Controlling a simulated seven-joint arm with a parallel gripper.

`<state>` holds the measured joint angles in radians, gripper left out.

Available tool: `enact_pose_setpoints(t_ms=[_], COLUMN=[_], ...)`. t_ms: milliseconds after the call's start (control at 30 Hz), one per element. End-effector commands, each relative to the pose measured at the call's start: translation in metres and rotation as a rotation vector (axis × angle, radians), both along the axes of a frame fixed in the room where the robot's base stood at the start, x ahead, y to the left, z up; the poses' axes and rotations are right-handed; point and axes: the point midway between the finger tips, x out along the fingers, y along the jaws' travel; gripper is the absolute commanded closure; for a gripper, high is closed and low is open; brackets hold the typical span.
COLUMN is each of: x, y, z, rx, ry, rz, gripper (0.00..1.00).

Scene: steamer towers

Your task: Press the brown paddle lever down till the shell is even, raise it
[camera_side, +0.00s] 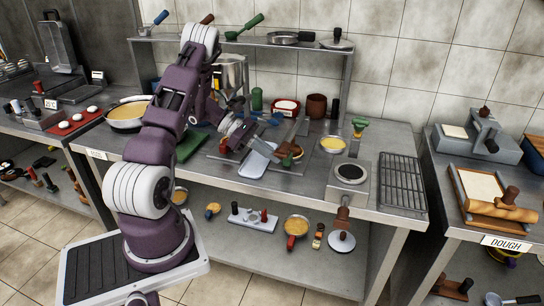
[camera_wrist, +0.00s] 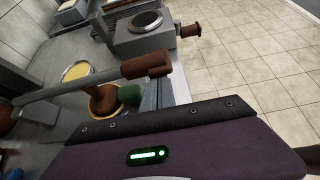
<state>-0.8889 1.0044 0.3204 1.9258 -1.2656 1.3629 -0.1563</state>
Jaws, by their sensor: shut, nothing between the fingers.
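A green knob (camera_wrist: 130,95) is beside the shell.
A white tray (camera_side: 258,160) lies close below my gripper. A pan of yellow filling (camera_side: 333,145) and a hot plate (camera_side: 351,173) stand to the right, then a wire rack (camera_side: 402,183). A shelf (camera_side: 270,43) runs behind. The bench's front edge is near.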

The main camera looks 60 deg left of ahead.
Motion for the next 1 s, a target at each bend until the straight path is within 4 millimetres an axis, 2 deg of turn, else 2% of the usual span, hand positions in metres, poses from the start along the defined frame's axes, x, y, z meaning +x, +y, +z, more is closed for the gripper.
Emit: enact_pose_setpoints(t_ms=[133,267,300,400,600,733,1000], x=[-0.002,-0.008,-0.016,-0.034,-0.059,-0.066,-0.066], y=[0.001,0.005,0.017,0.035,0.06,0.067,0.067], z=[-0.011,-0.044,-0.032,-0.016,0.006,0.011,0.012], rx=[-0.001,-0.005,0.004,0.005,0.002,0.001,0.0], ry=[0.003,0.003,-0.003,-0.002,-0.001,0.0,0.0], rz=[0.002,0.002,0.006,0.004,0.001,0.001,0.0], gripper=[1.0,1.0,1.0,1.0,1.0,1.0,1.0])
